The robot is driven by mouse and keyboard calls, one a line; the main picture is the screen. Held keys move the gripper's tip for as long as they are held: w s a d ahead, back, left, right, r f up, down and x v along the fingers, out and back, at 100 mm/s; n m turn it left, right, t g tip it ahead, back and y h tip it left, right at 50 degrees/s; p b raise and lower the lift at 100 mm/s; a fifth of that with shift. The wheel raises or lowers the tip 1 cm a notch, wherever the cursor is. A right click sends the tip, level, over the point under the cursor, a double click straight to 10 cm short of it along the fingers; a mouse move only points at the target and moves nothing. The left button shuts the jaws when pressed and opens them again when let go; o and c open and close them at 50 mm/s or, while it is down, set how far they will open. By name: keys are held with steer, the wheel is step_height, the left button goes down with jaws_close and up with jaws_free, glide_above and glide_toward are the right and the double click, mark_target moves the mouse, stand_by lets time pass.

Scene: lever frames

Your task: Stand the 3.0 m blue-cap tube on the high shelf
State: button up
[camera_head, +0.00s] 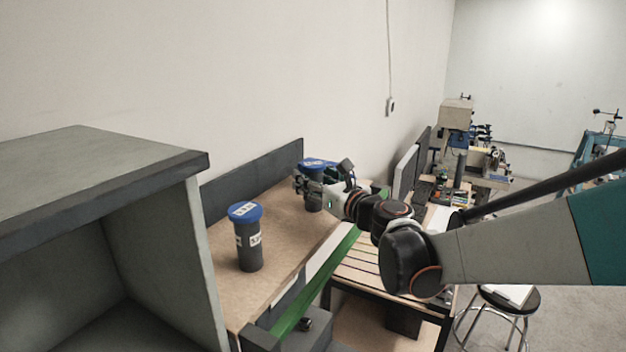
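A dark grey tube with a blue cap (248,245) stands upright on a brown board. It has white labels on its cap and side, too small to read surely. A second dark tube with a blue cap (313,201) is farther back on the board, partly hidden by my gripper (307,184). My gripper's fingers are at this farther tube, just below its cap. I cannot tell whether they are closed on it, or whether the tube touches the board. A grey open-fronted shelf unit (120,160) stands at the near left, higher than the board; its top is bare.
A dark back panel (250,184) runs along the board's wall side, and a green rail (318,283) along its front. A slatted wooden table (372,262), a stool (507,300) and workshop machines (458,150) are to the right. Board space in front of the nearer tube is clear.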

steer(key=shift+r, duration=0.1)
steer(key=shift+r, duration=0.15)
steer(key=b+v, duration=0.2)
steer(key=v, duration=1)
stand_by(0.9)
